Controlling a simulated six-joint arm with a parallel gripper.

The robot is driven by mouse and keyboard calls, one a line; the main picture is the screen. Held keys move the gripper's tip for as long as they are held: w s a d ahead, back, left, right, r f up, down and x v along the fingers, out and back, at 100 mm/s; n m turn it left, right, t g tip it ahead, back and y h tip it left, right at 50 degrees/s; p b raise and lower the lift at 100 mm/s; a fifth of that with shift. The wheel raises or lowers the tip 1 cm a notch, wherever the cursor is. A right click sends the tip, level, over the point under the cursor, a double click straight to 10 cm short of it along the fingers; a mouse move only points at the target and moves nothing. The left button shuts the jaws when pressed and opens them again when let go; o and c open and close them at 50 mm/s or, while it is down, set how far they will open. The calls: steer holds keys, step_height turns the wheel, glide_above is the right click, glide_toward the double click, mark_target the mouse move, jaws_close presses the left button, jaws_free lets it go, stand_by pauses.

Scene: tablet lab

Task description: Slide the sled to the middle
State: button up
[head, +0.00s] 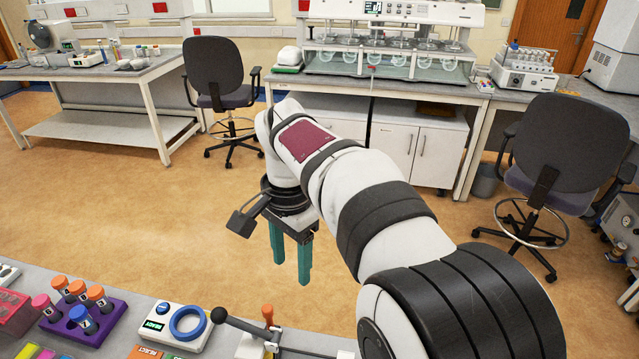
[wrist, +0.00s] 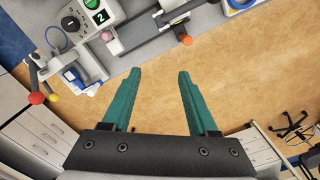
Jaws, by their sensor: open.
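My gripper (head: 290,264) is open and empty, its two teal fingers pointing down over the floor beyond the bench's far edge. The wrist view also shows my gripper (wrist: 160,74) with a wide gap between the fingers. I cannot pick out the sled for certain. A grey rail-like fixture (wrist: 150,27) with an orange knob (wrist: 186,39) lies at the bench edge ahead of the fingers, apart from them. The fixture's lower part is cut off there.
On the front bench (head: 140,292) stand a purple tube rack (head: 88,325) and a white device with a blue ring (head: 187,323). The wrist view shows a device with a green button (wrist: 91,4) and levers with a red ball (wrist: 37,98). Open floor lies beyond.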

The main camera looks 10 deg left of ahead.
glide_above(267, 308)
step_height(267, 308, down, 3)
step_height(267, 308, down, 15)
steer(key=shift+r, duration=0.1)
jaws_close()
stand_by(1.2)
